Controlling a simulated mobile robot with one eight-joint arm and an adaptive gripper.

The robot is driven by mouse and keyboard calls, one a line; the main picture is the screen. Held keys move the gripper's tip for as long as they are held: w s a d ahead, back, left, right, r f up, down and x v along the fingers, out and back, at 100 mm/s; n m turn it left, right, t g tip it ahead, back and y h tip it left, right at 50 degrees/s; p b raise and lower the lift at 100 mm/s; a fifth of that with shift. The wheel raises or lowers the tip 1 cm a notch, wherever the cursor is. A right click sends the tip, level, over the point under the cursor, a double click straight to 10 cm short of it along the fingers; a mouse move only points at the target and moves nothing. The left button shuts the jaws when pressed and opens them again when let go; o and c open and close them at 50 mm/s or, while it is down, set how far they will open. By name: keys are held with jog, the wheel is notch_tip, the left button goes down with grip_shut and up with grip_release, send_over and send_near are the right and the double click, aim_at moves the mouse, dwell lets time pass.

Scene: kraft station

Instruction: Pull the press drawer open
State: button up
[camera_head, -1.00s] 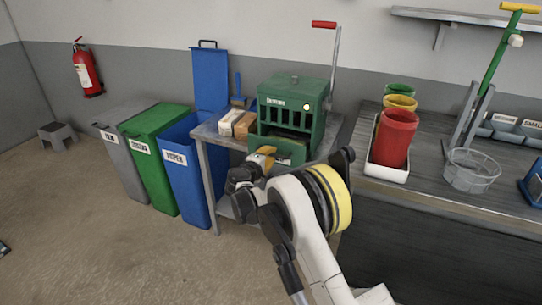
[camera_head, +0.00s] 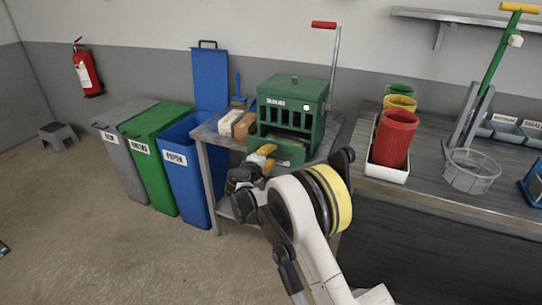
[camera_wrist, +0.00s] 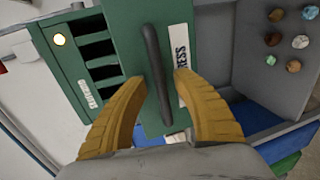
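The green press (camera_head: 290,110) stands on the grey side table against the wall. Its drawer (camera_head: 292,151) is low on the front, behind my gripper in the head view. In the wrist view the green drawer front (camera_wrist: 143,28) carries a dark bar handle (camera_wrist: 156,70) and a white label reading "PRESS". My gripper (camera_wrist: 153,82) has its two yellow fingers apart, one on each side of the handle, with visible gaps between. It also shows at the drawer front in the head view (camera_head: 264,157). I cannot tell how far out the drawer stands.
Brown and white blocks (camera_head: 238,123) sit left of the press. Blue (camera_head: 184,165), green (camera_head: 154,150) and grey (camera_head: 122,150) bins stand to the left. A bench with a white tray (camera_head: 388,171) of coloured cups is to the right.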

jog(key=v, duration=1.2)
jog(key=x, duration=1.1)
jog(key=shift+w+f, duration=0.1)
